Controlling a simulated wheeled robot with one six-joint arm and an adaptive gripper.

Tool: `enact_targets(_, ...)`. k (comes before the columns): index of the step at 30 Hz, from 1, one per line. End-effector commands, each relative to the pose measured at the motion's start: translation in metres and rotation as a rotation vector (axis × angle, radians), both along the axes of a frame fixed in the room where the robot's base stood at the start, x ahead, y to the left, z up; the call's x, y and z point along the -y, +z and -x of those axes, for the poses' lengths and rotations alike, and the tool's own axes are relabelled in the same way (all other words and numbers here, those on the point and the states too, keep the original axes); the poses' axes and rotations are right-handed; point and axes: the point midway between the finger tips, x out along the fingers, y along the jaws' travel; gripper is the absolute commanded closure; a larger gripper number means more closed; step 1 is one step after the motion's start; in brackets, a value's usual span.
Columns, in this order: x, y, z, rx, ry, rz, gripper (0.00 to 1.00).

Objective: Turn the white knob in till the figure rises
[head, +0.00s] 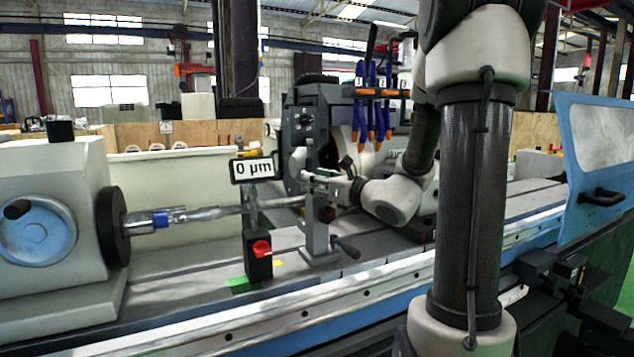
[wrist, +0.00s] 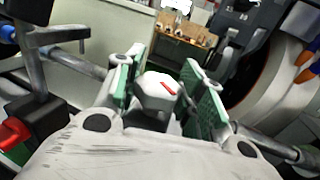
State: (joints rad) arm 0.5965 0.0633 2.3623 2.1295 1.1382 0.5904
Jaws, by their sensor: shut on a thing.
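The white knob (wrist: 158,90) shows in the wrist view between the two green-padded fingers of my gripper (wrist: 164,82). It has a short red mark on its face, slanting down to the right. My gripper is shut on the knob. In the head view my gripper (head: 335,177) reaches in from the right to the upright grey steady-rest frame (head: 314,235), and the knob is too small there to make out clearly. The display (head: 253,169) left of the frame reads 0 µm.
A black box with a red knob (head: 261,248) stands on the machine bed, left of the frame. A long shaft (head: 220,212) runs from the headstock (head: 60,225) to the frame. Blue and orange coolant hoses (head: 370,110) hang behind. A blue door (head: 600,150) stands at the right.

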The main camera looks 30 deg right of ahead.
Motion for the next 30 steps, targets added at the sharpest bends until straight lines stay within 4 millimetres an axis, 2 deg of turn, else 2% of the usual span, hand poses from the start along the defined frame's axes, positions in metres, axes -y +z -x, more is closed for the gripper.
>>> enact_targets(10, 0.0, 0.0, 0.0, 0.0, -0.003, 0.001, 0.85)
enact_targets(11, 0.0, 0.0, 0.0, 0.0, -0.003, 0.001, 0.58)
enact_targets(14, 0.0, 0.0, 0.0, 0.001, -0.003, 0.001, 0.39)
enact_targets(25, 0.001, 0.0, 0.002, 0.001, -0.003, 0.0, 0.38)
enact_targets(30, 0.009, 0.001, 0.024, 0.001, -0.007, 0.0, 0.38)
